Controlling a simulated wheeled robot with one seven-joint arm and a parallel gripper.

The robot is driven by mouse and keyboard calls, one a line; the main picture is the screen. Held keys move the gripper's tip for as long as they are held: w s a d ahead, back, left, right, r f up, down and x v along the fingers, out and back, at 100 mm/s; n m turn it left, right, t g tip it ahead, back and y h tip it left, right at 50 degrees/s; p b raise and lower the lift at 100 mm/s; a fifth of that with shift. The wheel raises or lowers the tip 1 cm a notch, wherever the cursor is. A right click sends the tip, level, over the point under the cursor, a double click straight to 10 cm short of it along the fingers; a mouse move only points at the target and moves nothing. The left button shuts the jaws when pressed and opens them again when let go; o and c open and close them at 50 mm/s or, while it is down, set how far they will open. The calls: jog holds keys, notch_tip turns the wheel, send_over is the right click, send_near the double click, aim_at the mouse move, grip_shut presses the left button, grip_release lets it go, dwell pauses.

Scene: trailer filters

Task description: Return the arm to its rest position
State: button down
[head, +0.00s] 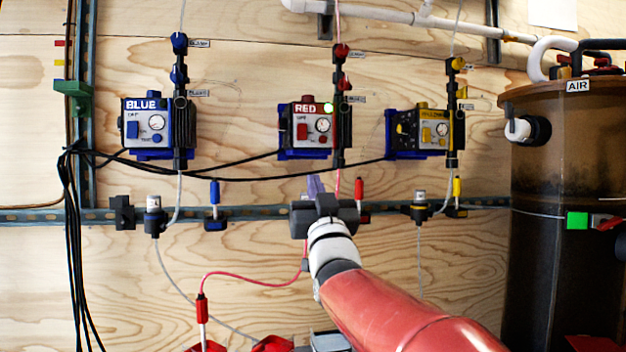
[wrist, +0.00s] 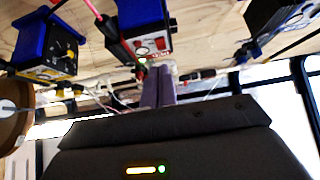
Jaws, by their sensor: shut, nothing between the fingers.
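My gripper (head: 316,187) is in front of the wall rail, just below the red pump unit (head: 307,127). Its pale purple fingers are together and hold nothing. In the wrist view the shut fingers of my gripper (wrist: 158,88) point at the wall, with the red pump unit (wrist: 150,45) just beyond them. A green light glows on the red unit. My red and white arm reaches in from the lower right. I cannot tell whether the fingertips touch anything.
A blue pump unit (head: 148,122) hangs left and a yellow one (head: 428,130) right. A metal rail (head: 262,212) carries pens and fittings. A brown tank (head: 560,190) stands at the right. Black cables (head: 72,230) hang at the left. A red tube (head: 245,275) loops below my gripper.

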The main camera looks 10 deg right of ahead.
jog(key=shift+f, duration=0.1)
jog(key=s+f+g, duration=0.4)
jog(key=f+g, duration=0.1)
jog(key=f, duration=0.4)
jog(key=s+f+g, duration=0.4)
jog(key=s+f, duration=0.1)
jog(key=f, duration=0.4)
jog(key=s+f+g, duration=1.1)
jog(key=s+f, duration=1.1)
notch_tip(320, 180, up, 14)
jog(key=p, duration=1.3)
